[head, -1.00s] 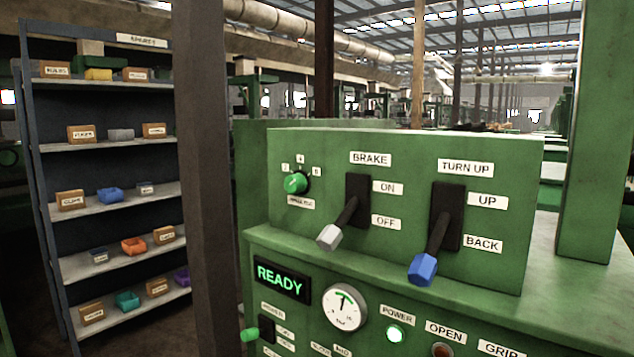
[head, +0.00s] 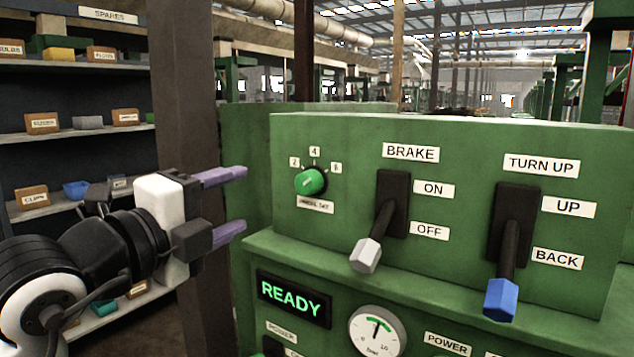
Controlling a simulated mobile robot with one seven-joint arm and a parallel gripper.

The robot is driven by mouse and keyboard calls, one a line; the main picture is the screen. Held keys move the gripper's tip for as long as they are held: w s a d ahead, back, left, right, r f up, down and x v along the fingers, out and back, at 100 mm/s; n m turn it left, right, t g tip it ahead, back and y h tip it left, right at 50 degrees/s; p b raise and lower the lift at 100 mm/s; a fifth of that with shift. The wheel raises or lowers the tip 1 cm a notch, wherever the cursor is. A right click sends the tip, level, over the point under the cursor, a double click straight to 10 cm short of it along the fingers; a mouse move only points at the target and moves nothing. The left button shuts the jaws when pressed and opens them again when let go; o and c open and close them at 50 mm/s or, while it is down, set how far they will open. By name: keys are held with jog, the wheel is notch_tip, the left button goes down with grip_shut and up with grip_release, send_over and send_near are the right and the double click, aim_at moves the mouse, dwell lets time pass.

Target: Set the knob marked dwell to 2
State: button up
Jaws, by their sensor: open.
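A round green knob (head: 310,181) sits at the upper left of the green control panel in the head view. Marks 2, 4 and what looks like 8 stand around it, left to right. A pale line on the knob seems to slant up to the right; its exact setting is hard to tell. The small label (head: 315,204) under it is too blurred to read surely, and I see no readable "dwell" mark. My gripper (head: 240,201) is open and empty, its two purple fingers pointing right, to the left of the knob and apart from it.
A brake lever (head: 368,249) with a grey end and a turn-up lever (head: 501,297) with a blue end stick out right of the knob, both down. A dark post (head: 186,70) stands behind my gripper. A READY display (head: 293,297) and gauge (head: 377,331) are below.

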aim_at(303, 185)
jog(key=shift+m+g, duration=0.4)
jog(key=p+x, duration=0.1)
jog(key=x, duration=0.4)
jog(key=p+x, duration=0.2)
jog(key=x, duration=0.2)
jog(key=p+x, duration=0.1)
jog(key=x, duration=0.4)
jog(key=shift+w+d+f, duration=0.1)
jog(key=shift+d+f, duration=0.25)
jog(key=shift+d, duration=0.05)
jog(key=c, duration=1)
